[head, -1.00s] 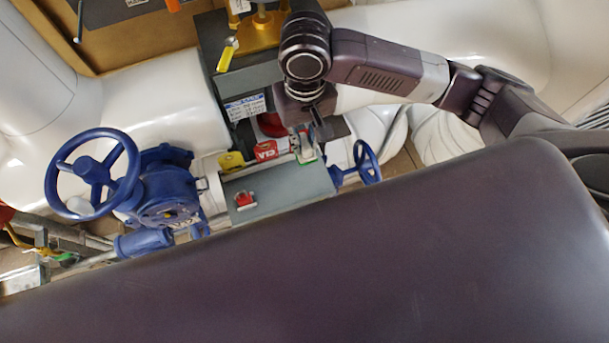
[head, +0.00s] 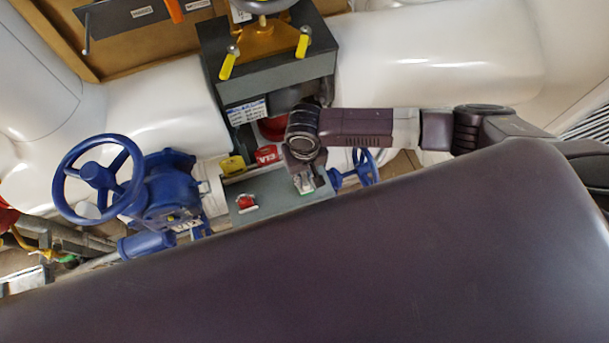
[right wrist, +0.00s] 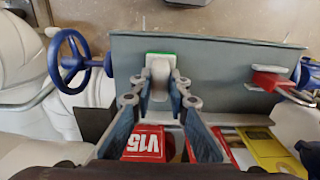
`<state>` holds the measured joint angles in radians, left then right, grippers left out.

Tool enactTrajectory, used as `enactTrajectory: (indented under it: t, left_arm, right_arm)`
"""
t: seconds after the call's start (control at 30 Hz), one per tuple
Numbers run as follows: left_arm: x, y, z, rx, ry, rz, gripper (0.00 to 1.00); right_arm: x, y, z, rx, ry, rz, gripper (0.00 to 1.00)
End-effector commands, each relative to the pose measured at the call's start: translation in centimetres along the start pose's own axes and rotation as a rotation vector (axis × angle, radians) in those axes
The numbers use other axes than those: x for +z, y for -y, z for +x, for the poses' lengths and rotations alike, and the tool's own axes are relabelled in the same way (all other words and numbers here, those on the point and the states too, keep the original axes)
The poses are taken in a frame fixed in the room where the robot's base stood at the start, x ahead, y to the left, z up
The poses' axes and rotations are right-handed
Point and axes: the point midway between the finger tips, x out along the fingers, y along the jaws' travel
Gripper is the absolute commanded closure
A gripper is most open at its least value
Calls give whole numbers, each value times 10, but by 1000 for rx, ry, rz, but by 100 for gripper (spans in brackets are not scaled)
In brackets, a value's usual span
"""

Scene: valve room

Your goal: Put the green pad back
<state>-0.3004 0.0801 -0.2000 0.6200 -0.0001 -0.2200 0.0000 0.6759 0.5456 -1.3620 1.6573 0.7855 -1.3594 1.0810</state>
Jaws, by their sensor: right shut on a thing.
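The green pad (right wrist: 161,55) shows in the right wrist view as a small pale block with a green edge at its far side. My right gripper (right wrist: 161,78) is shut on it, with a finger on each side. In the head view the right gripper (head: 303,175) points down with the pad (head: 306,188) at its tips, at the right part of a grey box top (head: 272,192). I cannot tell whether the pad touches the grey surface. My left gripper is not in view.
A red clasp-like piece (head: 246,202) sits on the grey top, left of the gripper. A red tag (head: 266,154) and a yellow tag (head: 232,164) lie behind. Blue handwheels (head: 97,179) (head: 365,166) stand on both sides. A dark box with yellow levers (head: 270,75) rises behind.

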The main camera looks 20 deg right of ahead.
Motion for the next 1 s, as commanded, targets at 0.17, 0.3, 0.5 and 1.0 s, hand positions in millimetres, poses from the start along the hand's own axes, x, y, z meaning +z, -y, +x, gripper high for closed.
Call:
enactTrajectory:
  t: [0.17,0.3,0.5,1.0]
  left_arm:
    - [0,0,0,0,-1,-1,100]
    - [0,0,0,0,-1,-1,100]
    - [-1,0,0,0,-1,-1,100]
    - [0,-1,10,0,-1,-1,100]
  right_arm:
    - [0,0,0,-1,0,-1,100]
    - [0,0,1,-1,0,0,79]
    - [0,0,1,0,0,0,67]
    - [-2,1,-41,-4,-5,-1,67]
